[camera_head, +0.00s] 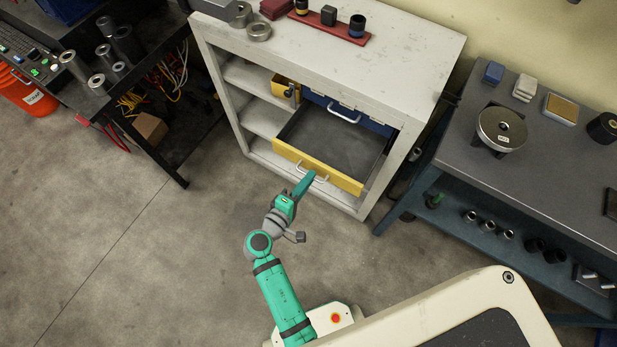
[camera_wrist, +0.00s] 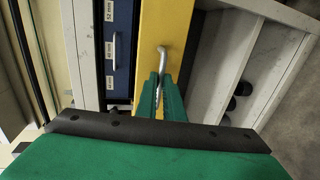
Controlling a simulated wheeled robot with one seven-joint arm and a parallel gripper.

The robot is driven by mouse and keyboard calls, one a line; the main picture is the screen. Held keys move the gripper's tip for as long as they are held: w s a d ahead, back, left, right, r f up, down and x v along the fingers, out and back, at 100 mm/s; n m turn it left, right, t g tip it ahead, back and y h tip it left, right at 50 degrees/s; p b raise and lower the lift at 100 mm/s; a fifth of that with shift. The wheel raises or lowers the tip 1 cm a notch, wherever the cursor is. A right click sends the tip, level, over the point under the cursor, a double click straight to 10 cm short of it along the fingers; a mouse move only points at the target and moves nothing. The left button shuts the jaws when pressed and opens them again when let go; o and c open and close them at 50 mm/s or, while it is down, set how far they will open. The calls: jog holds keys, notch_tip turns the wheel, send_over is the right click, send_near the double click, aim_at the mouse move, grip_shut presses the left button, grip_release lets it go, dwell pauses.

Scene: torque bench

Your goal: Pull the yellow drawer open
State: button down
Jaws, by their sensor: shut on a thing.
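The yellow drawer (camera_head: 341,179) is pulled well out of the white cabinet (camera_head: 379,35), and its grey inside shows empty in the head view. Its pale bar handle (camera_head: 318,180) is on the front. In the wrist view the yellow front (camera_wrist: 149,60) runs up and down the picture with the handle (camera_wrist: 163,59) on it. My gripper (camera_head: 307,178) is at the handle, and its green fingers (camera_wrist: 161,93) are shut on the bar. The fingers hide part of the handle.
A blue drawer (camera_head: 373,124) with a handle sits above, shut. A smaller yellow bin (camera_head: 279,89) is on a shelf at left. A dark bench (camera_head: 461,163) stands right, another (camera_head: 83,93) left. The floor (camera_head: 150,240) before the cabinet is clear.

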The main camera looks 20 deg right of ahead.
jog(key=c, duration=1.9)
grip_release()
jog(key=shift+w+a, duration=0.3)
jog(key=shift+a, duration=0.1)
jog(key=shift+s+d, duration=0.15)
jog(key=shift+d, duration=0.05)
jog(key=v, duration=1.1)
jog(key=shift+f, duration=0.1)
jog(key=s+a+f+t+y, duration=0.1)
jog(key=s+a+f+y, duration=0.55)
jog(key=s+y, duration=0.3)
jog(key=s+r+m+t+y, duration=0.1)
jog(key=s+r+m+t, duration=0.1)
jog(key=r, duration=0.6)
jog(key=s+d+r+m+t+y, duration=0.1)
jog(key=s+r+m+t, duration=0.1)
jog(key=s+r+m, duration=0.3)
notch_tip(320, 180, up, 4)
jog(key=s, duration=0.2)
jog(key=shift+s+m+t+y, duration=0.3)
jog(key=shift+s+t+y, duration=0.05)
jog(key=shift+t, duration=0.05)
